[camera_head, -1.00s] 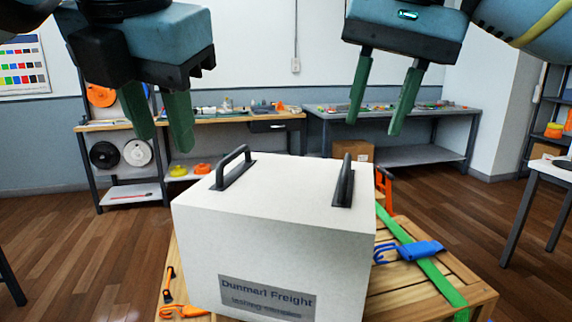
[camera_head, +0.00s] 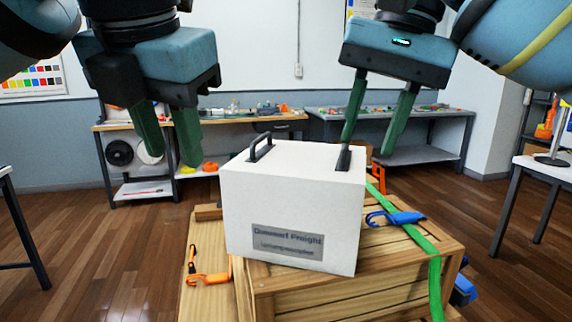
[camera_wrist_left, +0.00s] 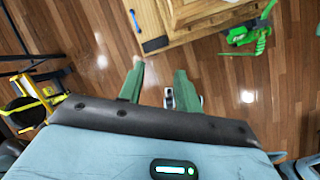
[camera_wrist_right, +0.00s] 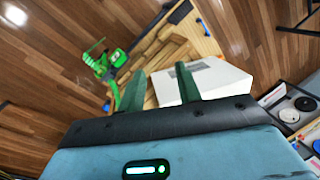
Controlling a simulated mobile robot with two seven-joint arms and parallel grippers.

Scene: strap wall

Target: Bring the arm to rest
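My left gripper (camera_head: 168,137) hangs above and to the left of the white box in the head view. Its two green fingers are apart with nothing between them; they also show in the left wrist view (camera_wrist_left: 160,88) over the floor. My right gripper (camera_head: 374,118) is above the right part of the box, fingers apart and empty. In the right wrist view its fingers (camera_wrist_right: 160,82) point towards the box and crate. The white box (camera_head: 300,190), with black handles and a "Dunmarl Freight" label, sits on the wooden crate (camera_head: 330,290).
An orange buckle (camera_head: 207,279) lies at the left. Workbenches (camera_head: 400,113) line the back wall. A white table (camera_head: 545,168) stands at right. Wooden floor is open on both sides.

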